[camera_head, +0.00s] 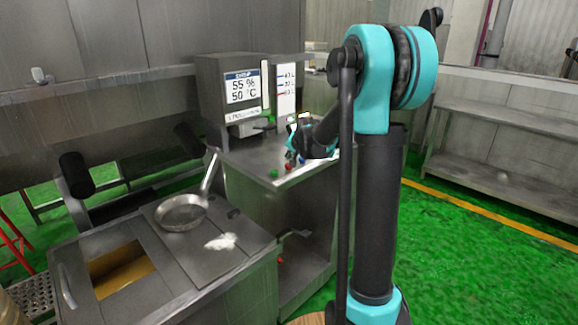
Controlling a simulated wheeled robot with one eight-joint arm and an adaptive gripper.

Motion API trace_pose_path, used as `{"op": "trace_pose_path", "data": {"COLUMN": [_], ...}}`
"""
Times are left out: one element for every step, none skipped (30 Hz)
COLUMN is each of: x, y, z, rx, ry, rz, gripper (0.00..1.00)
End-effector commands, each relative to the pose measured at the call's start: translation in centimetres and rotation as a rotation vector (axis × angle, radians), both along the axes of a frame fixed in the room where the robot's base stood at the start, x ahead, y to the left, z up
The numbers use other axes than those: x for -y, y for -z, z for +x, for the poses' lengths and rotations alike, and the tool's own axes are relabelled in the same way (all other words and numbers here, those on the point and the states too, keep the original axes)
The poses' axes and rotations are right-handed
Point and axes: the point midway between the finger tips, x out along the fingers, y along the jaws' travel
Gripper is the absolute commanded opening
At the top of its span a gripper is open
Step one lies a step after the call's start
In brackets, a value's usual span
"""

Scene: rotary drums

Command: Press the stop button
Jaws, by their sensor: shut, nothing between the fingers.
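A red button (288,167) sits on the metal counter of the machine, between a green button (273,173) on its left and a small blue one (301,160) on its right. None of them carries a label I can read. My gripper (292,154) is shut and empty, pointing down just above the red and blue buttons. It is too small in view to tell whether it touches either of them. Part of the counter behind it is hidden by my arm.
The machine's display (242,87) reads 55 % and 50 °C, with a level scale (285,91) beside it. A steel pan (181,211) stands on the lower unit at the front left. A long metal shelf (510,122) is at the right, beyond open green floor.

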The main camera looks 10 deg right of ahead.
Motion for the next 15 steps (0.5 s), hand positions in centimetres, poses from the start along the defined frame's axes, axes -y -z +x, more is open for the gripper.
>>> {"op": "trace_pose_path", "data": {"x": [0.00,-0.01,0.00,0.00,0.00,0.00,0.00,0.00,0.00,0.00,0.00,0.00,0.00,0.00,0.00], "y": [0.12,0.21,0.35,0.44,0.54,0.64,0.70,0.73,0.74,0.74,0.74,0.74,0.74,0.74,0.74], "z": [0.01,0.00,0.01,0.02,0.02,0.02,0.02,0.02,0.02,0.02,0.02,0.01,0.01,0.01,0.01], "rx": [0.000,0.000,0.000,0.000,0.000,0.000,0.000,0.000,0.000,0.000,0.000,0.000,0.000,0.000,0.000], "ry": [0.000,0.000,0.000,0.000,0.000,0.000,0.000,0.000,0.000,0.000,0.000,0.000,0.000,0.000,0.000], "rz": [0.000,0.000,0.000,0.000,0.000,0.000,0.000,0.000,0.000,0.000,0.000,0.000,0.000,0.000,0.000], "gripper": [0.00,0.00,0.00,0.00,0.00,0.00,0.00,0.00,0.00,0.00,0.00,0.00,0.00,0.00,0.00]}}
